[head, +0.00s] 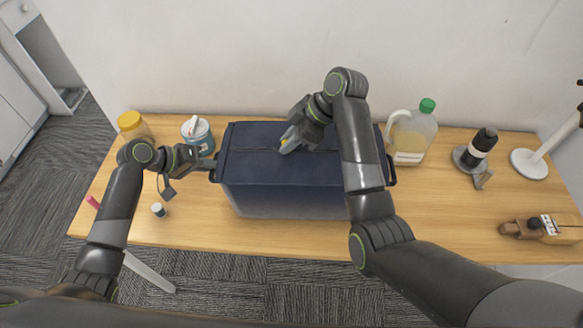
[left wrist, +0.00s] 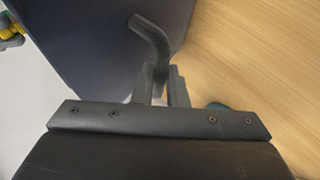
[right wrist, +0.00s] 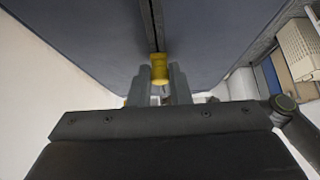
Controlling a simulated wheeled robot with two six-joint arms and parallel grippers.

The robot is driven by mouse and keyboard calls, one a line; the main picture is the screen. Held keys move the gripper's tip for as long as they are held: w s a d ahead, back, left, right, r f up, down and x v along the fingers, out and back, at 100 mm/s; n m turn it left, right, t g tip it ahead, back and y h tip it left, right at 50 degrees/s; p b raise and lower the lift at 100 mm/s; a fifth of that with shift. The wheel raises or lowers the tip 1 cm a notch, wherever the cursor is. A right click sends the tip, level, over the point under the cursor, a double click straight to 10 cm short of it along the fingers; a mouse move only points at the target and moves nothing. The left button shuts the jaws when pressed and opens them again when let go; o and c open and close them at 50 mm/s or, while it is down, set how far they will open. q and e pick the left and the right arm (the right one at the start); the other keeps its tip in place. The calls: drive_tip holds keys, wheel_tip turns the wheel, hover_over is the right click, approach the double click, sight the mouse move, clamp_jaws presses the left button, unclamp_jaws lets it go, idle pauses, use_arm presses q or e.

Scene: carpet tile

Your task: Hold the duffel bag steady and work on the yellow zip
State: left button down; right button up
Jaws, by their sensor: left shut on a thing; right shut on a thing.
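The dark blue duffel bag (head: 290,195) sits upright on the wooden table, its top facing up. A zip line runs along its top, shown as a dark seam (right wrist: 152,22) in the right wrist view. My right gripper (head: 287,143) is shut on the yellow zip pull (right wrist: 159,68) above the bag's top, left of its middle. The zip line looks closed where I see it; the arm hides part of the top. My left gripper (head: 210,165) is shut on the dark handle (left wrist: 152,40) at the bag's left end.
A yellow-lidded jar (head: 131,124) and a blue tub (head: 198,134) stand left of the bag. A small bottle (head: 158,210) is near the left front. The wall is close behind.

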drive_tip(key=shift+a+r, duration=0.2)
drive_tip(key=shift+a, duration=1)
drive_tip(key=shift+s+a, duration=0.1)
drive_tip(key=shift+a, duration=2.5)
drive_tip(key=o, duration=0.7)
drive_tip(key=shift+d+v, duration=0.25)
drive_tip(key=shift+v, duration=2.85)
drive_tip(key=shift+f, duration=0.2)
